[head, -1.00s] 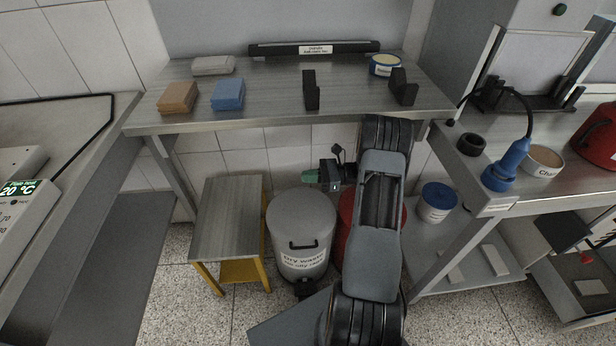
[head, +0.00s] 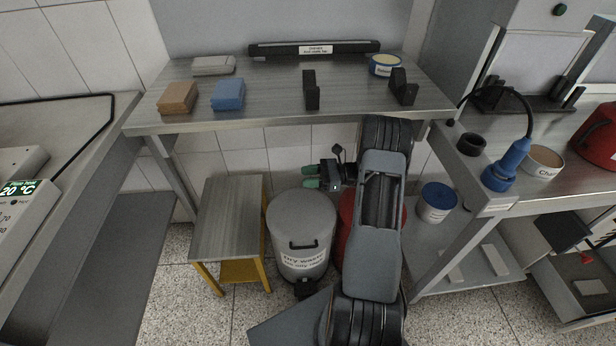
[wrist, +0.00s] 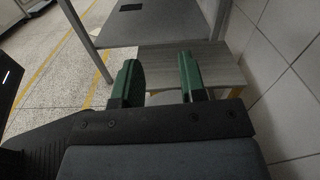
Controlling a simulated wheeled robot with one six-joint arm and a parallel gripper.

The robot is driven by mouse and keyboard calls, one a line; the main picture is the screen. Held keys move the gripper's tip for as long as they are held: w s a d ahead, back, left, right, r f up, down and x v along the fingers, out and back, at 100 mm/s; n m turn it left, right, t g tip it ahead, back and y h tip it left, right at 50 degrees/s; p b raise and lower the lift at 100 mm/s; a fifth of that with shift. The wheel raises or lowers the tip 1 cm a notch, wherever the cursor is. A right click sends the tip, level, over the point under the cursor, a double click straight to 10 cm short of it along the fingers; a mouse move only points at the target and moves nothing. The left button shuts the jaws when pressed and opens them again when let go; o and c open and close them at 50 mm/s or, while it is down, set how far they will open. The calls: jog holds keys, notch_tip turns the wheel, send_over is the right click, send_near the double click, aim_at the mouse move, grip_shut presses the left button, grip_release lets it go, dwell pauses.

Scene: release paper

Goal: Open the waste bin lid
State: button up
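The grey waste bin (head: 312,262) stands on the floor under the bench, with lettering on its front that begins "Dry waste". Its round lid (head: 300,215) is shut and has a dark handle (head: 302,244) near its front edge. My gripper (head: 309,177) is above the back of the lid, pointing left, with its green fingers apart and nothing between them. The wrist view also shows the two green fingers (wrist: 160,82) spread and empty. The lid handle is not visible in the wrist view.
A red bin (head: 347,222) stands right of the grey one, partly hidden by my arm. A small wood-topped stool (head: 228,215) with yellow legs is close on the left. The bench (head: 280,115) overhangs above my gripper. A blue-lidded tub (head: 438,200) stands to the right.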

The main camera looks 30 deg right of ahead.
jog(key=v, duration=1.3)
jog(key=shift+d, duration=0.35)
jog(key=shift+s, duration=0.1)
